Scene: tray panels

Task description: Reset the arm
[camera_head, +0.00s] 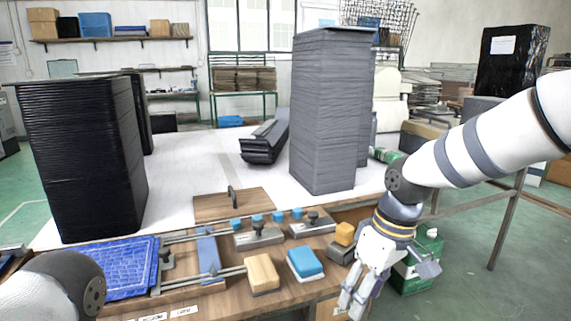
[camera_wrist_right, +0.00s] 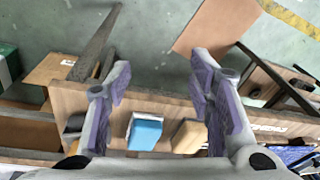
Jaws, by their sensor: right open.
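My right gripper (camera_head: 368,285) hangs from the right arm at the front right of the bench, beside the wooden work area. In the right wrist view its two fingers (camera_wrist_right: 157,110) are spread wide apart with nothing held between them. Below and beyond them a blue-topped block (camera_wrist_right: 145,131) and a tan block (camera_wrist_right: 189,136) lie on the wooden surface. Of my left arm only a rounded white and dark link shows at the lower left of the head view; its gripper is out of the picture.
A tall black panel stack (camera_head: 85,155) and a tall grey stack (camera_head: 328,110) stand on the white table (camera_head: 200,160). A blue mat (camera_head: 122,268), metal rails, a blue block (camera_head: 305,262) and a tan block (camera_head: 262,273) lie in front. A green container (camera_head: 418,268) is beside my right gripper.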

